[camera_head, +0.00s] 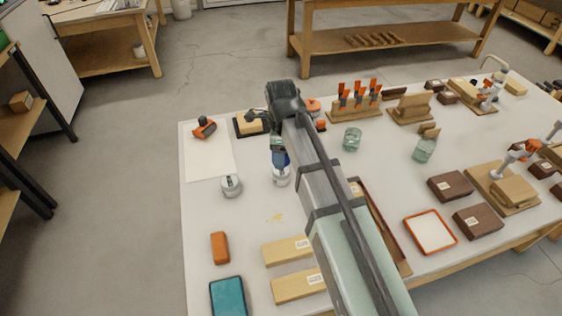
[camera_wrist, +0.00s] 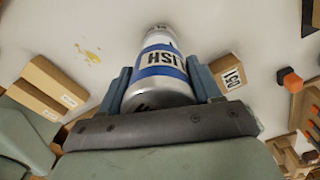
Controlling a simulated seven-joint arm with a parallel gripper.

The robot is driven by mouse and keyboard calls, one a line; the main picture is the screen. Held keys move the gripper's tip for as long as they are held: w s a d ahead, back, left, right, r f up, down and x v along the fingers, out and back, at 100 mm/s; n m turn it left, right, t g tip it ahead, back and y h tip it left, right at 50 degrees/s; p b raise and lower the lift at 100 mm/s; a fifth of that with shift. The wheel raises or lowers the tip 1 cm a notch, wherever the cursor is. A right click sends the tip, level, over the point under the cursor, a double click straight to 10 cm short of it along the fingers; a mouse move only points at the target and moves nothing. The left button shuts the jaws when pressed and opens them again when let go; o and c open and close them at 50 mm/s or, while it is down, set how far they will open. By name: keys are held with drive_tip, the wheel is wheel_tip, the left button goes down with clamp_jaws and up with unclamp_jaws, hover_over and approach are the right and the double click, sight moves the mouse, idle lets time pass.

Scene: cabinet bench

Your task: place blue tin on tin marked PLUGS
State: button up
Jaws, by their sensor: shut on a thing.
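My gripper (camera_wrist: 160,82) is shut on the blue tin (camera_wrist: 162,60), one finger on each side. The tin has blue bands and a white label whose visible letters read "LISH". In the head view the blue tin (camera_head: 280,159) hangs below my gripper (camera_head: 279,148). A pale tin (camera_head: 281,178) shows directly below it, and its end also shows past the blue tin in the wrist view (camera_wrist: 160,34). I cannot tell whether the two touch. Another silver-white tin (camera_head: 231,185) stands to the left. No PLUGS lettering is legible on either pale tin.
A white sheet (camera_head: 207,158) lies at left with an orange-black tool (camera_head: 204,128). An orange block (camera_head: 220,247), a teal tray (camera_head: 228,297) and pale boxes (camera_head: 287,250) lie nearer. Green glass jars (camera_head: 352,139) stand right. Bare table surrounds the left tin.

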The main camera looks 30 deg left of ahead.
drive_tip(key=shift+f, duration=1.9)
drive_tip(key=shift+f, duration=0.15)
drive_tip(key=o, duration=1.2)
wheel_tip(320, 180, up, 12)
drive_tip(key=shift+r, duration=0.2)
